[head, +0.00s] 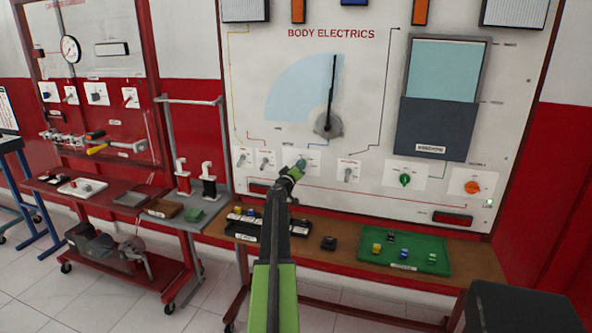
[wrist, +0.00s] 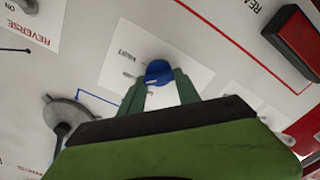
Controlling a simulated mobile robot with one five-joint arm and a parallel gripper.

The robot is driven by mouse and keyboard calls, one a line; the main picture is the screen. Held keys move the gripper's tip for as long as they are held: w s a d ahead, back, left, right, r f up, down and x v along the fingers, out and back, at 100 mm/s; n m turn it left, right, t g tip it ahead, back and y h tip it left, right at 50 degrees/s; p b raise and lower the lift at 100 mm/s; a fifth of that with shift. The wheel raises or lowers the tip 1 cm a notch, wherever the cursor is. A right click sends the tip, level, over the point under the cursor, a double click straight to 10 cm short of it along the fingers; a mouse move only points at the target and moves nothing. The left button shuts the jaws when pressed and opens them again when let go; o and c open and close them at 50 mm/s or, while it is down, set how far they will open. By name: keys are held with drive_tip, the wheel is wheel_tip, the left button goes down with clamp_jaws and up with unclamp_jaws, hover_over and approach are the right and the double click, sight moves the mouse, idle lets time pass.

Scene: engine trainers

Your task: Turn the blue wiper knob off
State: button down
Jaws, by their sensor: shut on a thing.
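The blue wiper knob (wrist: 158,71) sits on a white label plate (wrist: 190,72) on the body electrics panel. In the wrist view the fingers of my gripper (wrist: 160,88) are on both sides of the knob and shut on it. In the head view my gripper (head: 297,170) reaches up to the panel at the wiper plate and largely hides the knob. The black wiper arm (head: 332,85) stands nearly upright over the light blue sweep area (head: 300,92). The knob's pointer setting is too small to read.
A green knob (head: 404,180) and an orange knob (head: 472,187) are to the right on the panel. Grey switches (head: 348,173) flank the wiper plate. Below, a brown bench (head: 350,260) holds a green tray (head: 440,266) and a black tray (head: 273,238).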

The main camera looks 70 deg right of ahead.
drive_tip(key=n, duration=0.9)
drive_tip(key=shift+s+d+f, duration=0.15)
drive_tip(key=shift+s+f, duration=0.05)
drive_tip(key=shift+f, duration=0.05)
drive_tip(key=shift+n, duration=0.3)
drive_tip(key=c, duration=0.9)
unclamp_jaws()
drive_tip(key=shift+o, duration=0.2)
drive_tip(key=shift+w, duration=0.1)
drive_tip(key=a, duration=1.7)
drive_tip(key=shift+s+a, duration=0.25)
drive_tip(key=shift+s, duration=0.2)
